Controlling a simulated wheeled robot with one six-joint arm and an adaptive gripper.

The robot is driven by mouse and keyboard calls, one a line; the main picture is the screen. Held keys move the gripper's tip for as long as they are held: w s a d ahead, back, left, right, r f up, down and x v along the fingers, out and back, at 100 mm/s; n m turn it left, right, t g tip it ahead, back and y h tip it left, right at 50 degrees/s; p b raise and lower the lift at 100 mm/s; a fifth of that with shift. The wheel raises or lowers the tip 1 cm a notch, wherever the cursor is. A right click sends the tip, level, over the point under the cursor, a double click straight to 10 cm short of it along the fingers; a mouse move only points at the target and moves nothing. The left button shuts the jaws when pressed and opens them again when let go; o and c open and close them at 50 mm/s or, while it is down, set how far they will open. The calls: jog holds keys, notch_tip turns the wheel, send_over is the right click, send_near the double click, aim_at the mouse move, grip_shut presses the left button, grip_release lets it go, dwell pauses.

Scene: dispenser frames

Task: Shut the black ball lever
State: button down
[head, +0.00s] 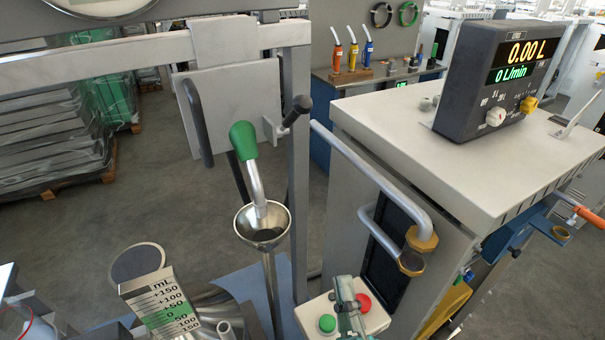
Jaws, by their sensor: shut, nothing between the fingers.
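A lever with a rounded black knob (301,104) sticks out beside the upright grey post, at the edge of a pale plate (232,105). Its short dark stem runs down and left toward the plate. Whether the lever stands open or shut cannot be told from this view. I cannot make out my gripper anywhere in the head view.
A green-handled nozzle (244,141) hangs into a metal funnel (262,236) below the lever. A long black handle (196,122) is left of it. A cabinet (440,130) with a bent pipe (370,180) stands right. A button box (318,318) is below.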

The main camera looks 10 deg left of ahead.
aim_at(297, 118)
jog(key=w+a+r+n+t+y, duration=0.1)
jog(key=a+r, duration=0.4)
jog(key=r, duration=0.6)
jog(key=shift+w+a+r+n+t+y, duration=0.25)
jog(key=shift+w+n+t+y, duration=0.25)
jog(key=shift+n+t, duration=0.5)
jog(key=shift+w, duration=0.15)
jog(key=shift+x, duration=6.95)
